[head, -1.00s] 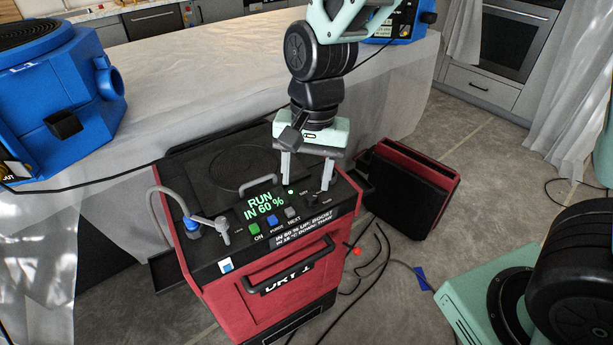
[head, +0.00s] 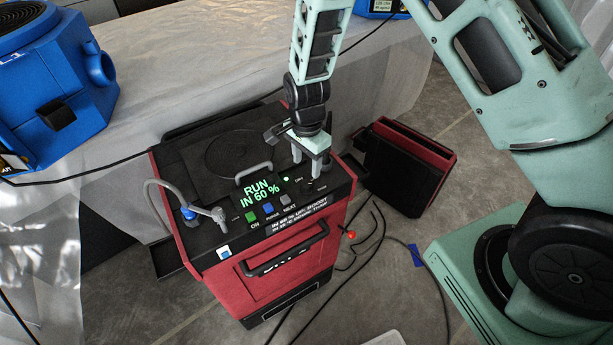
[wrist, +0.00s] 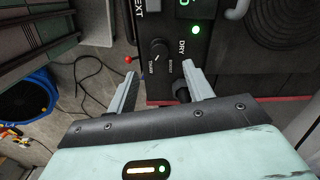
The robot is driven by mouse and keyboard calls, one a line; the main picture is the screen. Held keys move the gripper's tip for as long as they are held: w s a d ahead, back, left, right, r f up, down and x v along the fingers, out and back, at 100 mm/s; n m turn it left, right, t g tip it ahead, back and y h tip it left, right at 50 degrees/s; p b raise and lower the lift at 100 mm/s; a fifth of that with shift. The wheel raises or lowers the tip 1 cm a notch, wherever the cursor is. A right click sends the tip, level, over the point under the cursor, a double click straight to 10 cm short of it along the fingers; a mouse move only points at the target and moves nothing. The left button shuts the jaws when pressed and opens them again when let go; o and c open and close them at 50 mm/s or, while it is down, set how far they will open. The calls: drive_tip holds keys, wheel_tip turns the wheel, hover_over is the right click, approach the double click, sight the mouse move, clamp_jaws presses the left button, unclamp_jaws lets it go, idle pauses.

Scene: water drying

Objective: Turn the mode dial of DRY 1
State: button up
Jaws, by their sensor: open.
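The red and black machine (head: 215,275) stands below the sheeted table, its display (head: 258,192) reading "RUN IN 60 %"; its front name is too blurred to read. A black dial (wrist: 159,48) with a pale mark lies on its top panel, beside the word DRY and a lit green light (wrist: 196,30). A second dark knob (wrist: 182,91) shows between my fingers near the right one, partly hidden. Which is the mode dial I cannot tell for sure. My gripper (head: 307,168) is open and empty over the panel's right part; in the wrist view (wrist: 163,78) its fingertips stop short of the marked dial.
Green, blue and grey buttons (head: 268,208) sit left of my gripper. A grey hose (head: 165,184) and valve are on the panel's left. A red and black case (head: 405,165) stands close on the right. Cables (head: 372,255) lie on the floor. A blue blower (head: 50,85) is on the table.

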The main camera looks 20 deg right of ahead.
sight(307, 183)
wheel_tip(307, 183, down, 7)
drive_tip(key=shift+f+p, duration=0.2)
drive_tip(key=shift+p, duration=0.65)
drive_tip(key=c, duration=1)
